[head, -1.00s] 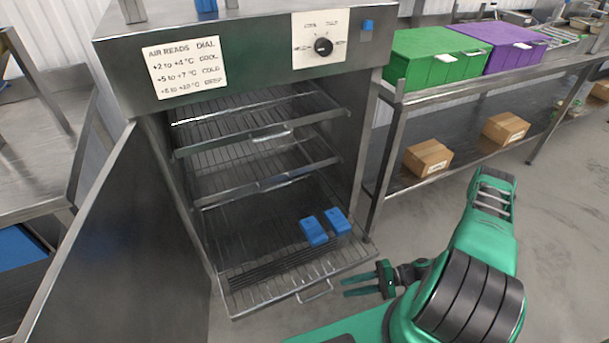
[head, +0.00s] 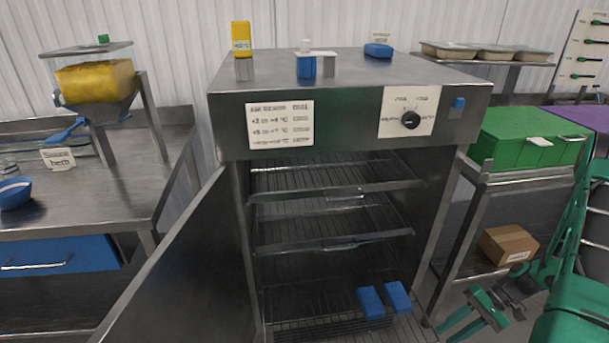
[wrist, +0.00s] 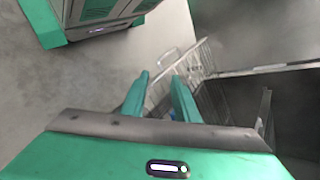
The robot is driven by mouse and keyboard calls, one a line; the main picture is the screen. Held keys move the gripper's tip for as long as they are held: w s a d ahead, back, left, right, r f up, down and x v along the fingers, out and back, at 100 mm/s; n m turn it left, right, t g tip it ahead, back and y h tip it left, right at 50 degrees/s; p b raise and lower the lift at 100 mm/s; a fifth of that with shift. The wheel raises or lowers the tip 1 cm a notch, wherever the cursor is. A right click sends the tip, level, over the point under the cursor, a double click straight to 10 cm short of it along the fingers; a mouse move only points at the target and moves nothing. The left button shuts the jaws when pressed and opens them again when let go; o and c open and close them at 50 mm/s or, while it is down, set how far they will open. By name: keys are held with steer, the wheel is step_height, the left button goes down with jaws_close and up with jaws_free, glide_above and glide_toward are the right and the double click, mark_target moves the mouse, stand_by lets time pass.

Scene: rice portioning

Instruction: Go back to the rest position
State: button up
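My gripper (head: 458,325) is at the lower right in the head view, outside the cabinet's right front corner. Its two green fingers stand apart with nothing between them. The wrist view also shows my gripper (wrist: 160,82) open and empty, above the floor and near a wire rack. My green arm runs along the right edge of the head view, partly cut off.
The steel cabinet (head: 232,130) stands with its door (head: 165,285) open to the left. Two blue blocks (head: 371,303) (head: 397,298) lie on its lowest rack. A shelf with a green box (head: 525,140) and a carton (head: 507,244) is close on the right.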

step_height(320, 180, up, 24)
steer(key=s+d+h, duration=0.1)
steer(key=s+h, duration=0.1)
steer(key=h, duration=0.4)
steer(key=s+a+r+t+h, duration=0.2)
steer(key=s+a+r+h, duration=0.1)
steer(key=s+r, duration=1)
steer(key=shift+s+a+m, duration=0.35)
steer(key=shift+s+m, duration=0.05)
steer(key=shift+s, duration=0.25)
steer(key=shift+r, duration=0.1)
steer(key=shift+w+f, duration=0.25)
steer(key=shift+w, duration=0.35)
